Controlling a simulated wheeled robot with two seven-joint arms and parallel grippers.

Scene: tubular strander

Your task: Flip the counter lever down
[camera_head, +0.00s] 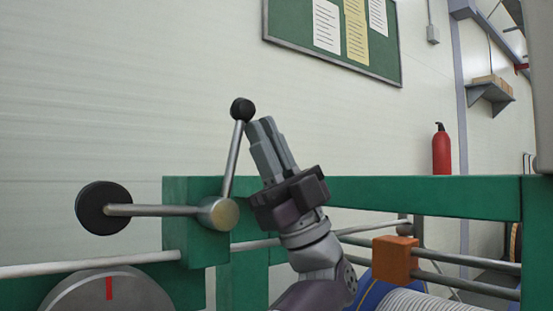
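The lever (232,160) is a thin metal rod with a black ball knob (242,109) at its top. It stands up from a round metal hub (218,213), leaning slightly right. A second rod runs left from the hub to a black disc (103,208). My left gripper (261,122) points up, just right of the knob. Its two fingers lie close together, with nothing seen between them. Whether it touches the lever I cannot tell. My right gripper is not in view.
A green frame with a horizontal beam (430,195) stands behind my arm. A grey dial (108,292) with a red mark is at lower left. An orange block (395,259) sits on metal rods at right. A red fire extinguisher (441,150) is behind. The space above the knob is free.

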